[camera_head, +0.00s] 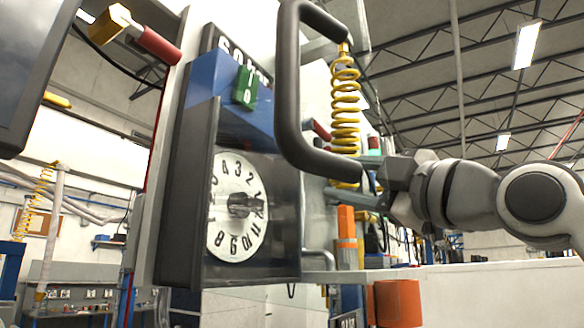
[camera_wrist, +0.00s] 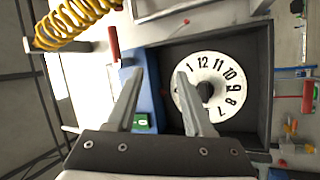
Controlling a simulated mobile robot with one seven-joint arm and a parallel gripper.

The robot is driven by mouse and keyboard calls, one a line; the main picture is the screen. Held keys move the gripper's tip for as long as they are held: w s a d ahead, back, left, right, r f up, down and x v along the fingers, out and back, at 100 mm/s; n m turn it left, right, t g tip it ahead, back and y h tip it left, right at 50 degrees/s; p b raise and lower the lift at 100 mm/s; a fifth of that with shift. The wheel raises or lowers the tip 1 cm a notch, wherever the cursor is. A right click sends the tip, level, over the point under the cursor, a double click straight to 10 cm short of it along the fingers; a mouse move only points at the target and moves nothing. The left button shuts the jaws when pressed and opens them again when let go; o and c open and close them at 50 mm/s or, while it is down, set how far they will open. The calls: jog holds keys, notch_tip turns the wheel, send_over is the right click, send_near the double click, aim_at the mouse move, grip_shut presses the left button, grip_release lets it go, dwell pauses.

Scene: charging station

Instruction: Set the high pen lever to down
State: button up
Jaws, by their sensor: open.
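I cannot tell for certain which part is the high pen lever. A round white numbered dial (camera_head: 231,232) with a dark centre knob sits in a dark-framed box on the panel; the wrist view shows this dial too (camera_wrist: 216,70). A blue block (camera_head: 212,75) with a green tag (camera_head: 245,88) is above it. A red handle (camera_wrist: 113,44) sticks out beside the blue block in the wrist view. My gripper (camera_wrist: 160,75) is open and empty, its fingers before the blue block and the dial's edge.
Another red handle with a yellow end (camera_head: 156,44) juts out at upper left. An orange cylinder (camera_head: 398,303) is below my arm.

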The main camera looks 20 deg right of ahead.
jog(key=s+d+r+n+t, duration=0.1)
jog(key=d+r+t, duration=0.1)
jog(key=d+r, duration=0.25)
jog(key=p+x, duration=0.6)
jog(key=x, duration=1.1)
jog(key=shift+d+r+h+p, duration=0.2)
jog(key=shift+r+h+p, duration=0.2)
jog(key=shift+r, duration=0.05)
jog(key=shift+w, duration=0.15)
grip_shut()
